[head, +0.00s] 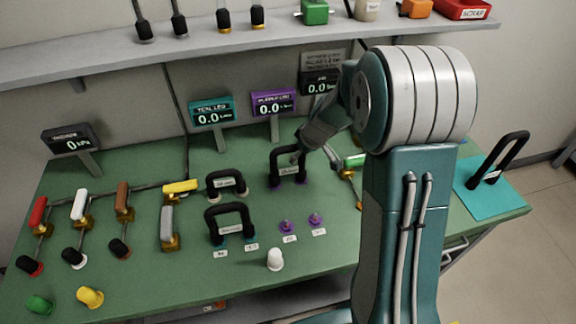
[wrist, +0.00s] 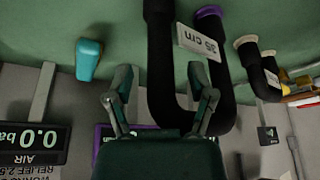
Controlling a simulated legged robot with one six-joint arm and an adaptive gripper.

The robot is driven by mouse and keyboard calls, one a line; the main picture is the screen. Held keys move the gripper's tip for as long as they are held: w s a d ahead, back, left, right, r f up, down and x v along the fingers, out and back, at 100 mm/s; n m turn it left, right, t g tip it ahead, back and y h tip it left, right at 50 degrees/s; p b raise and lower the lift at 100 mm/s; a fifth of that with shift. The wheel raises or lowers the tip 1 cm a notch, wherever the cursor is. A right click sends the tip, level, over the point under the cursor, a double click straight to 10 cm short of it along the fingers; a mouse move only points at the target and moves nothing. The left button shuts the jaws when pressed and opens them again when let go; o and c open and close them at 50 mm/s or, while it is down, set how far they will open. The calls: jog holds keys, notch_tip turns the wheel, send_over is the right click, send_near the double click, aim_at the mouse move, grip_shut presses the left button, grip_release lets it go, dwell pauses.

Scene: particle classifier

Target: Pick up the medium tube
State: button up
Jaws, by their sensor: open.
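Several black U-shaped tubes with labels stand on the green bench. One with purple ends (head: 273,168) is at my gripper (head: 298,156); in the wrist view this tube (wrist: 160,55) has a label that seems to read "35 cm". In the wrist view my gripper (wrist: 161,92) is open, with one leg of this tube between its fingers as seen from there; contact cannot be told. Another tube (head: 227,178) with pale ends stands to the left, and a tube with teal ends (head: 230,209) is nearer the front. Which one is medium is not clearly readable.
A white cap (head: 275,259) and two purple fittings (head: 287,226) are in front. Valves with coloured handles (head: 168,222) line the left. Display boxes (head: 211,112) stand behind. A fourth black tube (head: 510,150) is on a teal mat (head: 465,188) at the right.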

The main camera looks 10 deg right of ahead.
jog(key=shift+a, duration=0.1)
grip_shut()
jog(key=shift+r, duration=0.55)
notch_tip(320, 180, up, 2)
jog(key=shift+r, duration=0.25)
jog(key=s+d+r, duration=0.8)
jog(key=s+r, duration=0.1)
jog(key=s, duration=0.2)
jog(key=shift+s+r, duration=0.25)
jog(key=shift+s, duration=0.1)
